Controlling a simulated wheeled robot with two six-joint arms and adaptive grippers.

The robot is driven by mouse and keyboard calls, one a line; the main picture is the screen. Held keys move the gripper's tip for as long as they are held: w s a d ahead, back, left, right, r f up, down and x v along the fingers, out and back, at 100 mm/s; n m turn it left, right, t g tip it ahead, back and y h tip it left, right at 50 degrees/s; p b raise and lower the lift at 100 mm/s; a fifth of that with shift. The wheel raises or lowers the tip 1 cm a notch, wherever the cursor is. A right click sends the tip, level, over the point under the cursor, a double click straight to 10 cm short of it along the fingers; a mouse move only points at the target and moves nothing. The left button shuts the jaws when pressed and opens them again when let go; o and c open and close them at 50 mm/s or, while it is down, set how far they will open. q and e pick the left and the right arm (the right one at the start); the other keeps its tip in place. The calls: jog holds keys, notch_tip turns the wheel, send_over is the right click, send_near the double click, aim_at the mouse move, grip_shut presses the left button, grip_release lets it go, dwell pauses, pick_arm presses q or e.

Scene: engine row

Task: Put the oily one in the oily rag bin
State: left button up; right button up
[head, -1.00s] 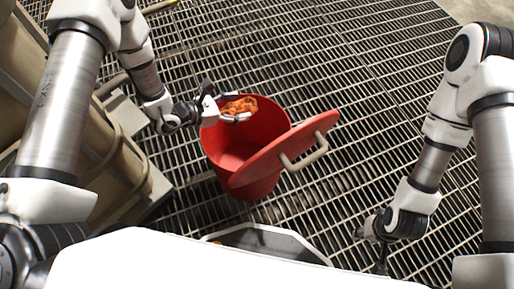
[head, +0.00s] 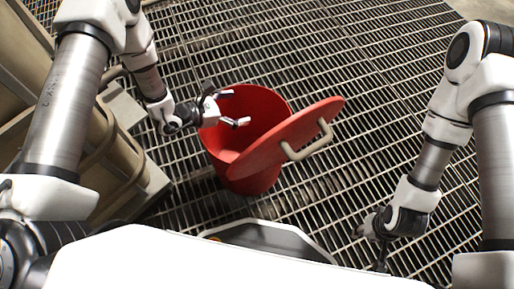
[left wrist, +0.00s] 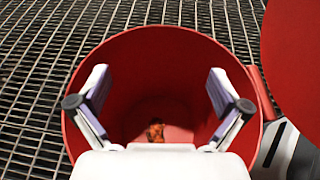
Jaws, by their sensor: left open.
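The red bin (head: 228,160) stands upright on the grating with its lid (head: 285,140) swung open to the right. In the left wrist view the bin (left wrist: 90,65) fills the middle. The orange rag (left wrist: 155,130) lies at the bottom inside it; the bin wall hides it from the head view. My left gripper (head: 236,107) is open and empty over the bin's mouth, and its spread fingers also show in the left wrist view (left wrist: 160,100). My right gripper (head: 380,245) hangs low at the right, away from the bin, its fingers too unclear to read.
Metal grating floor (head: 370,120) spreads around the bin and is clear behind it and to its right. A tan machine structure (head: 110,160) stands close at the left, beside my left arm.

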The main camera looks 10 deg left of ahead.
pick_arm(q)
notch_tip(320, 180, up, 10)
dwell(0.4)
dwell(0.4)
